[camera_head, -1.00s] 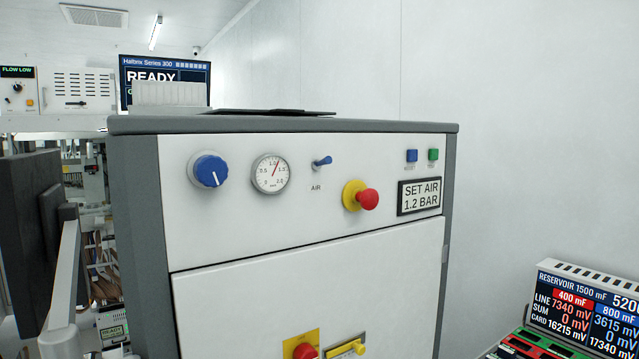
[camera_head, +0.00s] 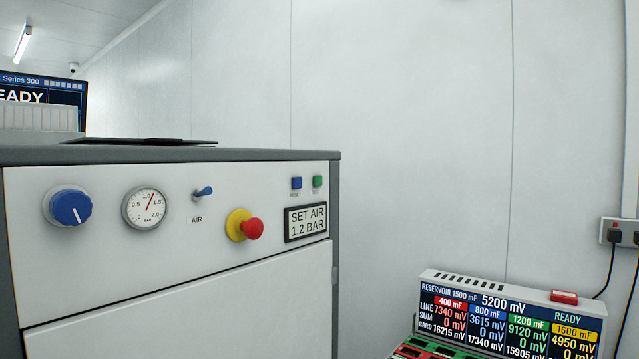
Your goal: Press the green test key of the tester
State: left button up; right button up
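The green key (camera_head: 317,181) sits at the upper right of the white front panel of the tester cabinet (camera_head: 170,262), with a small label under it that is too blurred to read surely. A blue key (camera_head: 296,183) labelled RESET is just left of it. Below them a framed sign (camera_head: 306,222) reads SET AIR 1.2 BAR. Neither of my grippers shows in the head view, so their states are hidden.
A reservoir display (camera_head: 510,318) reading READY stands at lower right. A wall socket (camera_head: 620,232) has cables.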

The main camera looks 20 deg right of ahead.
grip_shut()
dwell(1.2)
